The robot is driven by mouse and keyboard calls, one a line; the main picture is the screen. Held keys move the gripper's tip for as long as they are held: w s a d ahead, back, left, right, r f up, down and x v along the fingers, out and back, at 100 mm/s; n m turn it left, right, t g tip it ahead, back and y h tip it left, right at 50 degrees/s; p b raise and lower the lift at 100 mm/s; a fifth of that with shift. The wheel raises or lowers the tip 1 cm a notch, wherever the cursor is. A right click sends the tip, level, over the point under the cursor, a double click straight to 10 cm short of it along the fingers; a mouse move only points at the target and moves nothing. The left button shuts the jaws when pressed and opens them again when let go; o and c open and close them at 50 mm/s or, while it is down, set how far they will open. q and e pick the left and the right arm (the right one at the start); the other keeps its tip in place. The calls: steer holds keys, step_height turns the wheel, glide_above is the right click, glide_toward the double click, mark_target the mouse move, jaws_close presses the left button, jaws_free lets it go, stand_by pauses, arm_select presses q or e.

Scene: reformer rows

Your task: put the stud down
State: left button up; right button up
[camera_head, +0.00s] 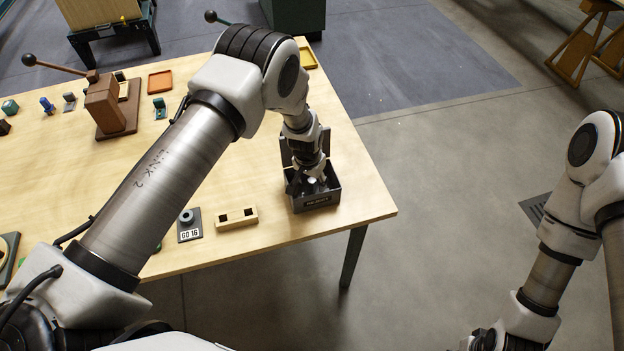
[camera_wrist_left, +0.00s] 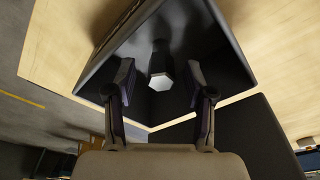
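The stud (camera_wrist_left: 160,68) has a pale hexagonal end and a dark shank, and it is inside the dark box in the left wrist view. The box (camera_head: 316,203) stands near the table's right end and also shows in the left wrist view (camera_wrist_left: 226,62). My left gripper (camera_head: 312,183) reaches down into the box. In the left wrist view its fingers (camera_wrist_left: 160,82) are spread on both sides of the stud, with a visible gap at each side. In the head view the gripper largely hides the stud. My right arm is at the right, its fingers outside the frame.
A wooden block with two square holes (camera_head: 236,218) and a plate marked GO 16 (camera_head: 190,228) lie left of the box. A brown lever fixture (camera_head: 108,105), an orange tray (camera_head: 160,81) and small parts are farther left. The table (camera_head: 362,195) ends just right of the box.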

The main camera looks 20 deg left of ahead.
arm_select(q)
steer(key=shift+r, duration=0.2)
step_height(320, 180, up, 12)
steer(key=s+b, duration=0.2)
steer(key=shift+n+g+y, duration=0.4)
steer(key=shift+n+g, duration=0.1)
steer(key=shift+n, duration=0.1)
steer(key=s+a+f, duration=0.1)
steer(key=s+f, duration=0.2)
steer(key=s, duration=0.1)
steer(key=s+a+f, duration=0.2)
steer(key=s+f, duration=0.2)
steer(key=s+a+f, duration=0.2)
steer(key=s+f, duration=0.2)
steer(key=shift+a, duration=0.15)
steer(key=s+f, duration=0.1)
steer(key=s, duration=0.1)
steer(key=s+a+f, duration=0.1)
steer(key=s, duration=0.2)
steer(key=s+f, duration=0.1)
steer(key=s, duration=0.1)
steer(key=shift+s+a+f, duration=0.1)
steer(key=shift+s+a, duration=0.15)
steer(key=s+n, duration=0.1)
steer(key=s, duration=1.2)
steer(key=shift+s+a+f+g, duration=0.25)
steer(key=shift+s+f+g, duration=0.1)
steer(key=shift+s+g, duration=0.05)
